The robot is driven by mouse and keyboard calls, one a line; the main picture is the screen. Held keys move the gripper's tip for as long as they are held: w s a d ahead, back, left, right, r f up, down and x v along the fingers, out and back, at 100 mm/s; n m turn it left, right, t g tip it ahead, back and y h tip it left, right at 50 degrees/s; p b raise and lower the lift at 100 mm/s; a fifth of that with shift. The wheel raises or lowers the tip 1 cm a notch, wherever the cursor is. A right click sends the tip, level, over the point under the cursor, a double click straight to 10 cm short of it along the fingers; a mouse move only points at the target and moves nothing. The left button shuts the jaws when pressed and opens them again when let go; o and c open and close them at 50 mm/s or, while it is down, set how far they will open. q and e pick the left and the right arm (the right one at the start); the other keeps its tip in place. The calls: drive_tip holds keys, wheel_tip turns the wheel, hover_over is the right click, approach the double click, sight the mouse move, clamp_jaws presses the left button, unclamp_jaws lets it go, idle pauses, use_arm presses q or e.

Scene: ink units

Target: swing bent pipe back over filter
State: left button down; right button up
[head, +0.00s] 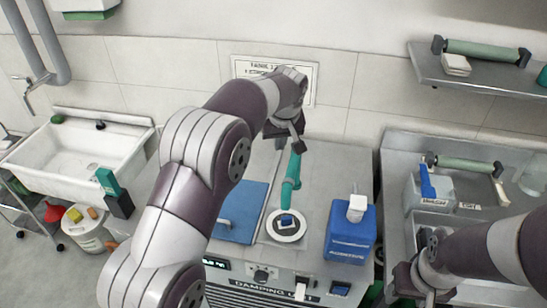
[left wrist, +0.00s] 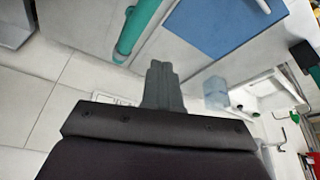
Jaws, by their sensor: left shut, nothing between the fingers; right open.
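The teal bent pipe (head: 291,172) stands on the grey unit. Its near end overlaps the far part of a round white dish (head: 275,232) in the picture; I cannot tell its height above it. A small blue and white piece (head: 286,221), perhaps the filter, lies in the dish. My left gripper (head: 298,144) is shut and empty at the pipe's far end. In the left wrist view the pipe (left wrist: 138,28) shows just beyond the shut fingers (left wrist: 160,70), with a gap in the picture. My right gripper (head: 398,283) is open at the lower right, away from the pipe.
A blue panel (head: 240,212) lies left of the dish. A blue container with a white top (head: 350,238) stands to its right. A sink (head: 85,155) is at the left, and a shelf (head: 480,75) hangs at the upper right. My left arm covers part of the unit.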

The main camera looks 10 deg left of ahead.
use_arm(q)
drive_tip(key=shift+d+r+p, duration=0.25)
drive_tip(key=shift+r+p, duration=0.45)
drive_tip(key=shift+r, duration=0.4)
drive_tip(key=shift+d, duration=0.1)
